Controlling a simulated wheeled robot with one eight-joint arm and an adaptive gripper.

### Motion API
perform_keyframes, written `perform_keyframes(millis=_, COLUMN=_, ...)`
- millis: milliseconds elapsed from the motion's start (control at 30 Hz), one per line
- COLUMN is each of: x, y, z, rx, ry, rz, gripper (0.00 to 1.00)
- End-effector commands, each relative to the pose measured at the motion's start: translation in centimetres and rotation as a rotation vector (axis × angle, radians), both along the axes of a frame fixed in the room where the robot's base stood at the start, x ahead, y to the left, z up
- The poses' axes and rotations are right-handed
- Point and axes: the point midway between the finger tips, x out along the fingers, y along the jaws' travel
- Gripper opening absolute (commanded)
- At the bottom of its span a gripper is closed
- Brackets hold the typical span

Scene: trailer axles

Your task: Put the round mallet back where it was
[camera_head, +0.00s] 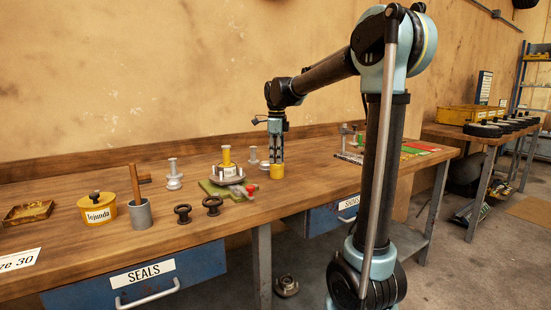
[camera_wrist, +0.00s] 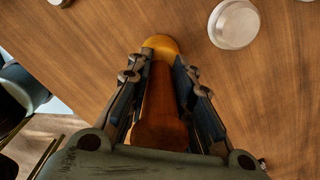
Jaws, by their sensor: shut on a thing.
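My gripper (camera_head: 277,152) points straight down over the workbench, its fingers closed around an upright wooden-brown shaft. In the wrist view, my gripper (camera_wrist: 165,90) has a finger along each side of this shaft, whose far end is a rounded yellow head. I take the held thing to be the round mallet (camera_wrist: 160,43). In the head view, its yellow head (camera_head: 277,171) shows just below the fingertips, at or very near the bench top; I cannot tell whether it touches. A grey cylinder (camera_head: 140,214) with a wooden stick rising from it stands farther left.
Left of my gripper are a green board (camera_head: 214,188) with a round dark plate and yellow part, and grey posts (camera_head: 174,174).

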Motion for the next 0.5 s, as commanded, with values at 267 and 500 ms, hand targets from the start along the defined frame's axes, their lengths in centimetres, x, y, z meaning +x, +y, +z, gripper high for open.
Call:
perform_keyframes(millis=267, x=0.02, y=0.01, z=-0.09, rx=0.0, ry=0.0, rz=0.0, gripper=0.41)
perform_keyframes(millis=500, x=0.0, y=0.01, z=-0.07, rx=0.0, ry=0.0, rz=0.0, gripper=0.41)
